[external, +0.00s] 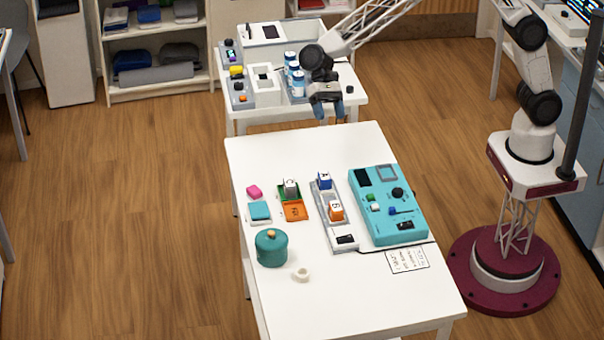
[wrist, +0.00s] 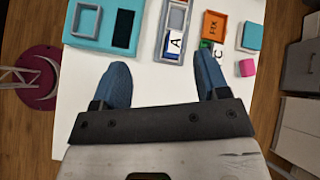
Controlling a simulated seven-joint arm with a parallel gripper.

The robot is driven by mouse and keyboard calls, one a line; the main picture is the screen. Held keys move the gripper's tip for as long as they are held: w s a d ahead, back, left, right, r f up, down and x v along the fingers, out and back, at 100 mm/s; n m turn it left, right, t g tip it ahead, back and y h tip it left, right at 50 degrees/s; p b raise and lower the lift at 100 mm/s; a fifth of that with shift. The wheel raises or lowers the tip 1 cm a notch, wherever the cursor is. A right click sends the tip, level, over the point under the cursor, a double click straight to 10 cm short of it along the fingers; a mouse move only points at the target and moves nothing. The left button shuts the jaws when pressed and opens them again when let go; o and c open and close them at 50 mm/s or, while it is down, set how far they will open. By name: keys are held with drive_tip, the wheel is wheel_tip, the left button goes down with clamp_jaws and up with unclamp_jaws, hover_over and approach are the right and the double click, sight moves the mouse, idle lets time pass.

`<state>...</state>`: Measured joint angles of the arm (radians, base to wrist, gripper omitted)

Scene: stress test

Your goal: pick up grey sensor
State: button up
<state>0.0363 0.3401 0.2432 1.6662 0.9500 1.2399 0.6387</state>
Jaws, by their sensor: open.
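No part is plainly readable as the grey sensor. A pale grey-white block (external: 291,186) with a dark letter stands in a green tray (external: 282,197) on the white table. In the wrist view the block (wrist: 217,52) shows a letter C and is partly hidden by a finger. My gripper (external: 326,106) is open and empty, with blue fingertips pointing down, near the table's far edge. In the wrist view my gripper (wrist: 163,78) has its fingers wide apart, with bare white tabletop between them. The block lies beyond the right finger.
A grey tray (external: 345,244) holds a blue block (external: 324,181) and an orange block (external: 336,210). A teal panel (external: 385,228) lies right of it. An orange tray (external: 296,212), a teal pot (external: 271,248) and a white ring (external: 301,275) are nearby. The front tabletop is mostly clear.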

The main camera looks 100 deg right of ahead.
sight(290, 182)
drive_tip(key=w+f+m+y, duration=0.1)
drive_tip(key=w+f, duration=0.3)
drive_tip(key=w+a+f+m+y, duration=0.1)
drive_tip(key=w+f+m, duration=0.1)
drive_tip(key=w+f, duration=0.3)
drive_tip(key=w+f+m+y, duration=0.1)
drive_tip(key=w+f, duration=0.4)
drive_tip(key=shift+w+a+f+m+t, duration=0.15)
drive_tip(key=shift+w+f+m+t, duration=0.15)
drive_tip(key=shift+t, duration=0.1)
drive_tip(key=shift+s, duration=0.1)
drive_tip(key=shift+x, duration=1.3)
drive_tip(key=shift+a, duration=0.1)
drive_tip(key=shift+x, duration=2.45)
drive_tip(key=shift+a+r, duration=0.1)
drive_tip(key=shift+r, duration=0.05)
drive_tip(key=c, duration=1)
drive_tip(key=shift+r, duration=0.1)
drive_tip(key=shift+c, duration=0.2)
